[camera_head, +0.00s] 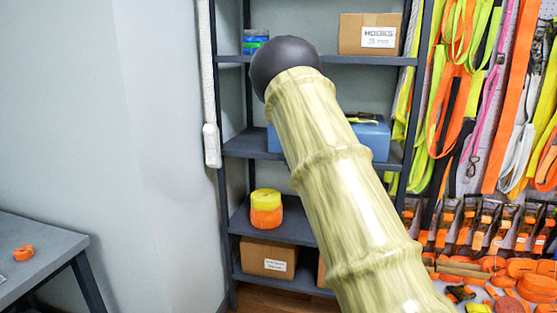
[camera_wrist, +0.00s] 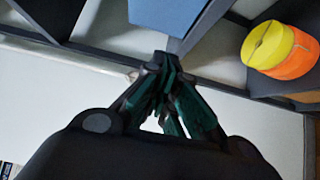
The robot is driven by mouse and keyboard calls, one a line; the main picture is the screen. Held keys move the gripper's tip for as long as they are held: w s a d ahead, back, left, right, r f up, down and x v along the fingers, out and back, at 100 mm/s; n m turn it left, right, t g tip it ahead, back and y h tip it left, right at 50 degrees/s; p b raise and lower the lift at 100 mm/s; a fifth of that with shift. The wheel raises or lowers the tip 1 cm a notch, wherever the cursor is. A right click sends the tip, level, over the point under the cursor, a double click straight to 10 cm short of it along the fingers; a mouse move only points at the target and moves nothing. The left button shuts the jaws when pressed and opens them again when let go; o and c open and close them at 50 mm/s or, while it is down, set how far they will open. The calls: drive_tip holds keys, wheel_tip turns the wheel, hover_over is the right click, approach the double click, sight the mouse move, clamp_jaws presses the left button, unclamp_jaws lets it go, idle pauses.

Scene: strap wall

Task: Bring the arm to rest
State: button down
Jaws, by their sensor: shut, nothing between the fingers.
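My gripper (camera_wrist: 165,65) shows in the wrist view with its dark, green-tinted fingers together and nothing held between them. Its tips appear in front of the shelf edge, below a blue box; I cannot tell how far away they are. In the head view my pale, ringed arm (camera_head: 345,190) rises from the lower right toward the upper middle and ends in a dark rounded joint (camera_head: 287,65). The gripper itself cannot be made out in the head view.
A dark shelf unit (camera_head: 315,60) stands behind my arm, holding a blue box (camera_head: 372,138), a yellow and orange roll (camera_head: 266,208) and cardboard boxes (camera_head: 370,35). Straps (camera_head: 460,90) hang at the right. A grey table (camera_head: 40,255) stands at the left, with open space before the pale wall.

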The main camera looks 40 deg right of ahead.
drive_tip(key=shift+s+a, duration=0.1)
